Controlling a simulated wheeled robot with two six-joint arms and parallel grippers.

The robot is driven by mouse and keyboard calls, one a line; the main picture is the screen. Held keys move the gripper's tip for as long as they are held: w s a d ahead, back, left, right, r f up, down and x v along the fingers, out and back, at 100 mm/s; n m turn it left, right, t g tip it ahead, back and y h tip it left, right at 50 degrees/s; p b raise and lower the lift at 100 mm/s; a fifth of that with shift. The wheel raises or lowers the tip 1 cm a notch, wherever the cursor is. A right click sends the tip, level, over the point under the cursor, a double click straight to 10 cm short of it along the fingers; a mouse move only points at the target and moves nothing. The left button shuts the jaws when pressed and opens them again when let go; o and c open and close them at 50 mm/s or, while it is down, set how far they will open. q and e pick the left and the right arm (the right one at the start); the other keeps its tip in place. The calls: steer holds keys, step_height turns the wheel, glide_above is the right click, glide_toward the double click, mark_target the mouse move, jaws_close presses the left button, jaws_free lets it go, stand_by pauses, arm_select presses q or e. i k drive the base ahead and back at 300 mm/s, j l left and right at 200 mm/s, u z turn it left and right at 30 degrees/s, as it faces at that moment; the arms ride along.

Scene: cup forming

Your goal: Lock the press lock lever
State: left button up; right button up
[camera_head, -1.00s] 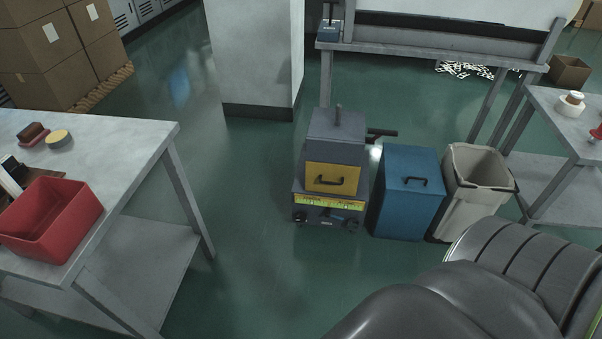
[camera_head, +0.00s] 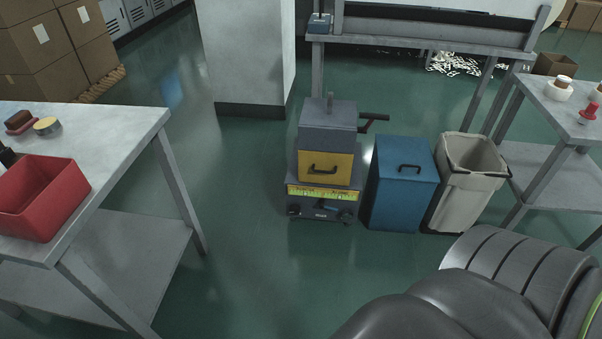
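A small grey machine (camera_head: 327,128) with a yellow front panel (camera_head: 325,168) stands on the floor in the middle of the view. A dark lever-like bar (camera_head: 374,119) sticks out to the right from its upper side; I cannot tell whether this is the press lock lever or whether it is locked. A short upright post rises from the machine's top. Neither of my grippers is in view. Only dark links of my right arm show at the bottom right, well in front of the machine.
A blue bin (camera_head: 403,190) and a beige waste bin (camera_head: 468,180) stand right of the machine. A table with a red tray (camera_head: 38,200) is at left, another table (camera_head: 560,118) at right. A grey frame (camera_head: 420,43) stands behind. Floor between left table and machine is clear.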

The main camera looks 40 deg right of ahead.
mark_target(331, 208)
steer(key=z, duration=1)
steer(key=i+z, duration=0.2)
